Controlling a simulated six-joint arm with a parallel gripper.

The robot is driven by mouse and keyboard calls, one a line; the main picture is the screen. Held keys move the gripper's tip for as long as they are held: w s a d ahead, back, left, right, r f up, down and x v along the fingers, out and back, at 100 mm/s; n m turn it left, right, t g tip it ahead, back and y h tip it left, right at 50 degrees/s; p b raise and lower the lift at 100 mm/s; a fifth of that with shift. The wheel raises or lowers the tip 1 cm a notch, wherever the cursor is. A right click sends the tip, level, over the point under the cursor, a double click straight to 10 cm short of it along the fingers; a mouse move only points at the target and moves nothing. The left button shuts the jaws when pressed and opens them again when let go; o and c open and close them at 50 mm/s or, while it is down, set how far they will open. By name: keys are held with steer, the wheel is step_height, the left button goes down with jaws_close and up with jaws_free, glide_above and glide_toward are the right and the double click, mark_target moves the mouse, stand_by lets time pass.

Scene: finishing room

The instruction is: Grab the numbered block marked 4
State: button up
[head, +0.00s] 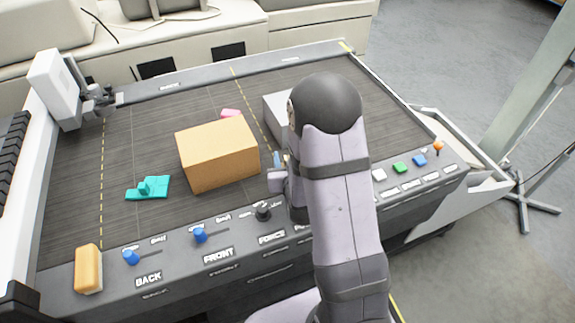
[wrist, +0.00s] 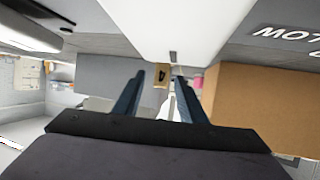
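A small yellowish block (wrist: 161,77) with a dark mark shows in the wrist view, straight ahead between and beyond the fingertips. The mark is too small to read, so I cannot tell if it is a 4. My gripper (wrist: 160,78) is open, its two dark blue fingers apart with nothing seen held between them. In the head view my arm hides most of the gripper, and I cannot make out the small block clearly there.
A large tan box (head: 218,153) stands on the dark table, close on the right in the wrist view (wrist: 258,108). A grey-white box (head: 277,115) is partly behind my arm. A teal piece (head: 148,188) and pink piece (head: 231,113) lie leftward. Knobs and an orange block (head: 88,268) line the front panel.

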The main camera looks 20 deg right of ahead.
jaws_close()
steer(key=shift+r, duration=0.2)
steer(key=shift+r, duration=4.85)
